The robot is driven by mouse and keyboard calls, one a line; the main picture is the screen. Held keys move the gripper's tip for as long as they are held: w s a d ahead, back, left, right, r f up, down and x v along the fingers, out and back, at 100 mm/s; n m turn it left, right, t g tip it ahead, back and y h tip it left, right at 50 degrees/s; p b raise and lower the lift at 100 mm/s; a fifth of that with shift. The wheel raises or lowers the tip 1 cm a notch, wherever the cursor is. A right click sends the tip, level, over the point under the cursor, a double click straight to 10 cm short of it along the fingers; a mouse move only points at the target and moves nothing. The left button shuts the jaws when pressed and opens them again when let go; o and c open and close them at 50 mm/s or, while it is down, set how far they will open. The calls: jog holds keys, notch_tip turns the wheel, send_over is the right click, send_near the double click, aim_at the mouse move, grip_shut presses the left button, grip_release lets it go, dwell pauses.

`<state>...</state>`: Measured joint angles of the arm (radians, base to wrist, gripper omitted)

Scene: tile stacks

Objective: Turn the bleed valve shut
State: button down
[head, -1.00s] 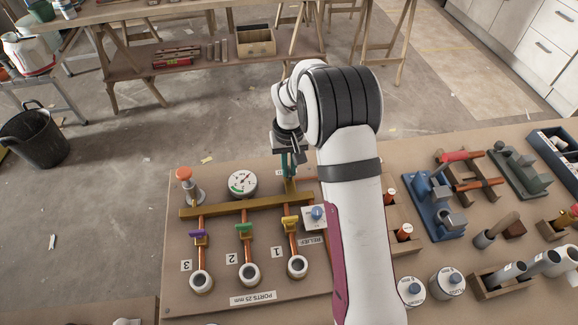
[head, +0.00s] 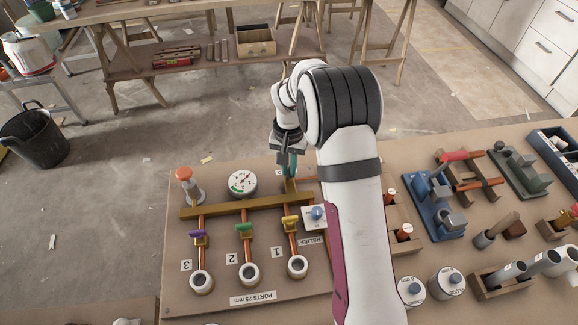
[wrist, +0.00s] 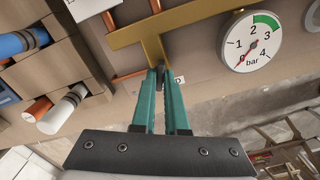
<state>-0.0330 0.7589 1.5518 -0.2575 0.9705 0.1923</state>
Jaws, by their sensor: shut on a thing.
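The bleed valve is at the end of a short brass branch (wrist: 154,50) off the brass manifold bar (head: 240,208). My gripper (head: 291,168) reaches down to it at the far side of the board. In the wrist view its two teal fingers (wrist: 164,78) are closed around a small dark part at the branch's end, which I take to be the valve's handle. The fingers hide most of it, so its exact angle cannot be seen. A white label (wrist: 179,80) beside it is mostly covered, with only a last letter showing.
A pressure gauge (head: 242,183) and an orange-topped post (head: 184,180) stand left of the gripper. Purple (head: 197,233), green (head: 244,229) and yellow (head: 290,222) handles sit on the port pipes. A blue relief knob (head: 317,213) is close to my arm. Tools crowd the right side.

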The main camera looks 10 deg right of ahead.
jog(key=m, duration=1.3)
dwell(0.5)
jog(key=c, duration=0.9)
grip_release()
jog(key=shift+c, duration=0.2)
notch_tip(320, 180, up, 16)
